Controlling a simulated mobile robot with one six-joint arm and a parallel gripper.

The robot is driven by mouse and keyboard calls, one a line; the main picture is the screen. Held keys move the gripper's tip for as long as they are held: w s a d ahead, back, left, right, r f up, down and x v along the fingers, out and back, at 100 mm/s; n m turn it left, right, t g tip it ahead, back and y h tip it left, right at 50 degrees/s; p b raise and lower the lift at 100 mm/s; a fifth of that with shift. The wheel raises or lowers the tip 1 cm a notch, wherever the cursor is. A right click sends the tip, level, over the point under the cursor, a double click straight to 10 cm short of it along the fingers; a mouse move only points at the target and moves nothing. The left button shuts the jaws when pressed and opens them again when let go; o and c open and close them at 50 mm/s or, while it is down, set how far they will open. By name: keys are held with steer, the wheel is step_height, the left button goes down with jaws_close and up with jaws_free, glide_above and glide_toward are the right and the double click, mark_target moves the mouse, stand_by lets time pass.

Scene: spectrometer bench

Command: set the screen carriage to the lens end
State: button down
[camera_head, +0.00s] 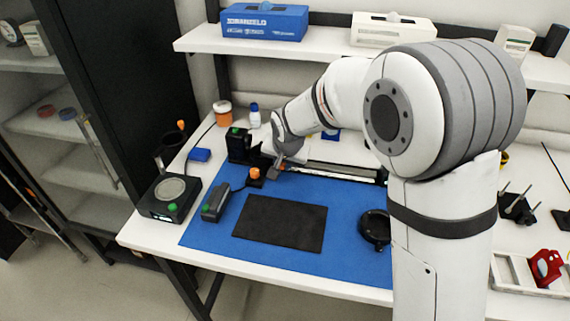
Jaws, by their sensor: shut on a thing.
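A long dark rail with a pale top (335,171) lies along the back of the blue mat. My gripper (277,168) is at the rail's left end, small in the view and partly hidden by its own wrist. It is shut on what looks like the screen carriage (282,166), of which only a small orange part shows beside the fingers. A dark block with an orange knob (254,174) stands just left of my gripper. I cannot tell which rail end is the lens end. My arm covers the area right of the rail.
A black box with a green knob (239,146) stands behind left of the gripper. A grey handheld device (215,203), black pad (280,223) and black ring (375,228) lie on the blue mat (325,262). A round-topped instrument (169,197) stands left. A shelf (330,42) runs above.

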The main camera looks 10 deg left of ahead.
steer(key=shift+a, duration=0.15)
steer(key=c, duration=1.5)
jaws_free()
steer(key=shift+w, duration=0.1)
steer(key=shift+o, duration=0.9)
steer(key=shift+d, duration=0.2)
steer(key=shift+r, duration=0.1)
steer(key=v, duration=0.7)
steer(key=shift+r+b, duration=0.25)
steer(key=shift+b, duration=0.05)
steer(key=shift+d, duration=0.1)
